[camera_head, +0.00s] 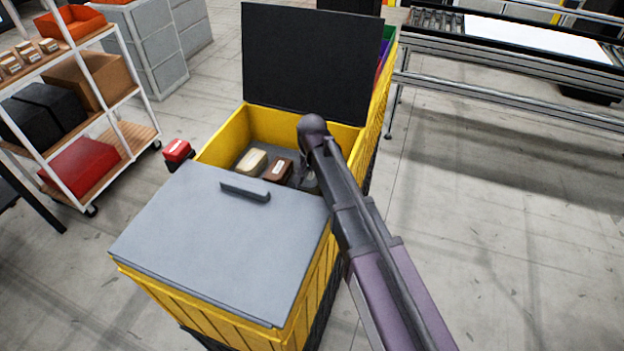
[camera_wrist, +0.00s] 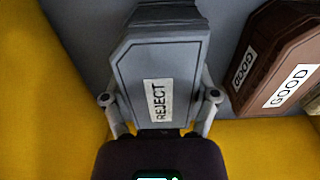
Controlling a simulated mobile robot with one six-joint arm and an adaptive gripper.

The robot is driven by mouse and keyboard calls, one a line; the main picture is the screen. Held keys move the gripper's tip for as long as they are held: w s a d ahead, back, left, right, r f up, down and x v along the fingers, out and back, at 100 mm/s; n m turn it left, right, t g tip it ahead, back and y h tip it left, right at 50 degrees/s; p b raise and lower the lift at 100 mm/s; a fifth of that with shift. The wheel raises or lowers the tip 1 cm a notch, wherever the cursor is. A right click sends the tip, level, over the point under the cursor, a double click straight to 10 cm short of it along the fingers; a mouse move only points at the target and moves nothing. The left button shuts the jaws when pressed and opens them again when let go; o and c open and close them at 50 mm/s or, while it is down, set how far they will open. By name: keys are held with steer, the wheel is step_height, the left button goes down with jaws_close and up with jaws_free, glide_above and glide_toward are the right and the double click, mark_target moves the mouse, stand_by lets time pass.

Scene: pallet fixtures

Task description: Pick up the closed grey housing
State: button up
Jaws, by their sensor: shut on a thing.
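The grey housing (camera_wrist: 158,72) is closed and carries a white label reading REJECT in the wrist view. My gripper (camera_wrist: 160,100) has one finger on each side of it and is shut on it. In the head view my gripper (camera_head: 308,178) is down inside the yellow bin, mostly hidden behind my arm, and only a little of the grey housing shows there. I cannot tell whether the housing touches the bin floor.
A brown housing (camera_wrist: 282,62) labelled GOOD lies just right of the grey one. A cream housing (camera_head: 251,161) is farther left in the yellow bin (camera_head: 222,140). A grey lid (camera_head: 215,235) covers the near half; a black panel (camera_head: 310,65) stands behind.

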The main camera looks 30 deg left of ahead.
mark_target(312, 174)
steer(key=shift+r+p, duration=4.2)
steer(key=shift+r, duration=0.25)
steer(key=shift+r, duration=0.1)
